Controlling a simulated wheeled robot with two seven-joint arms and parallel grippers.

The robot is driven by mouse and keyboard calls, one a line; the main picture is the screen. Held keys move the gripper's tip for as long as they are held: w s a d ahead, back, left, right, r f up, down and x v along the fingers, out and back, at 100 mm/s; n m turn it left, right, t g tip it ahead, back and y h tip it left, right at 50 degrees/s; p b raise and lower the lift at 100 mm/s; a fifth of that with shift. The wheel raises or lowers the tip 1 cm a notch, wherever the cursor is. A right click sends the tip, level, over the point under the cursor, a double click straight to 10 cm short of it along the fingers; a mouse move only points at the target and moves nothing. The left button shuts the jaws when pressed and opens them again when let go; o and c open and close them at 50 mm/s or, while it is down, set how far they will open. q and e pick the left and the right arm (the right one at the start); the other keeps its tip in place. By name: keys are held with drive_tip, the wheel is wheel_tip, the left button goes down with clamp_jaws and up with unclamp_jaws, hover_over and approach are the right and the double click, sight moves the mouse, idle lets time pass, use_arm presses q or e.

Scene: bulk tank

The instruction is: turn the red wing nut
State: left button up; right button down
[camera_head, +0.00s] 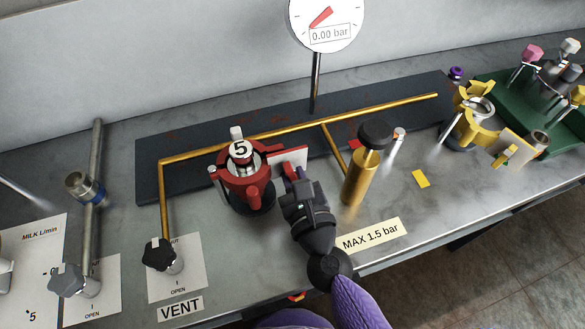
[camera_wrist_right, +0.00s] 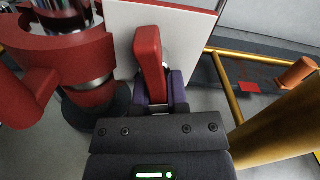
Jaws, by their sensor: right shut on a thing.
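The red clamp (camera_head: 232,180) with a round cap marked 5 (camera_head: 240,150) stands upright on the bench, left of my right gripper. A white plate (camera_head: 296,156) stands beside it on the right. My right gripper (camera_head: 291,178) reaches up from the front right. In the right wrist view its purple fingertips (camera_wrist_right: 163,92) are shut on a red wing (camera_wrist_right: 150,58), which rises upright in front of the white plate. I take this wing as part of the red wing nut; its lower part is hidden by the fingers. My left gripper is not in view.
A brass cylinder with a black knob (camera_head: 358,180) stands close right of my gripper. A brass pipe (camera_head: 300,125) runs behind. A gauge (camera_head: 327,22) reads 0.00 bar. A black valve knob (camera_head: 158,254) is front left; a yellow clamp (camera_head: 465,120) is at right.

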drive_tip(key=c, duration=0.6)
unclamp_jaws()
drive_tip(key=shift+c, duration=0.2)
